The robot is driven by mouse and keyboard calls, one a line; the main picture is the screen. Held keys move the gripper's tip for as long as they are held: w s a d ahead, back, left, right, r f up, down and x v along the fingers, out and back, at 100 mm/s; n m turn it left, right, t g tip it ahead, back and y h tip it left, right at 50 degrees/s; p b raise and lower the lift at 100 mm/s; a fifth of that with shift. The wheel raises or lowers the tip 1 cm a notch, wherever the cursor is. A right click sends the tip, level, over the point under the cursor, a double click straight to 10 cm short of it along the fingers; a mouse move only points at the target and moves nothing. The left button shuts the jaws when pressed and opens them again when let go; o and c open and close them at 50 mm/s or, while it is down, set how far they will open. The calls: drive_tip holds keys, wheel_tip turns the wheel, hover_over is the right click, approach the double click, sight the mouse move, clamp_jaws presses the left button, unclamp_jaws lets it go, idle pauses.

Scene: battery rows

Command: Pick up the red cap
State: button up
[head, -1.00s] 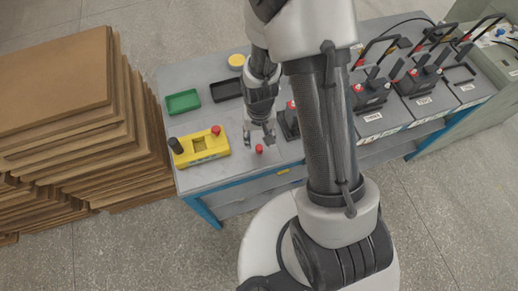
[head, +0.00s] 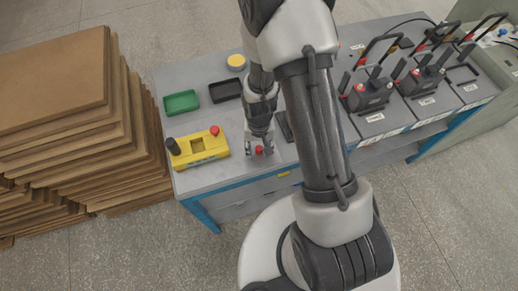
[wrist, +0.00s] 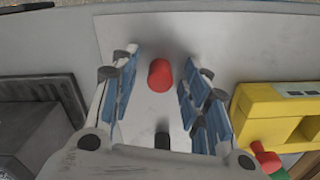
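The red cap (head: 259,150) is a small red cylinder near the table's front edge, right of the yellow box (head: 208,153). In the wrist view the red cap (wrist: 160,75) shows whole on a pale surface, in the gap between the fingers. My gripper (head: 258,153) is open and points down over the cap, one finger to each side. In the wrist view my gripper (wrist: 158,88) has clear space between each blue-padded finger and the cap. Whether the fingertips are level with the cap or still above it I cannot tell.
The yellow box carries a black knob (head: 172,146) and another red knob (head: 214,130). A green tray (head: 182,103), a black tray (head: 225,91) and a yellow disc (head: 236,62) lie behind. Black batteries (head: 369,94) stand to the right. Stacked brown boards (head: 60,80) rise left of the table.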

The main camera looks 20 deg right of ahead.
drive_tip(key=c, duration=0.6)
drive_tip(key=shift+c, duration=0.2)
drive_tip(key=shift+r, duration=0.15)
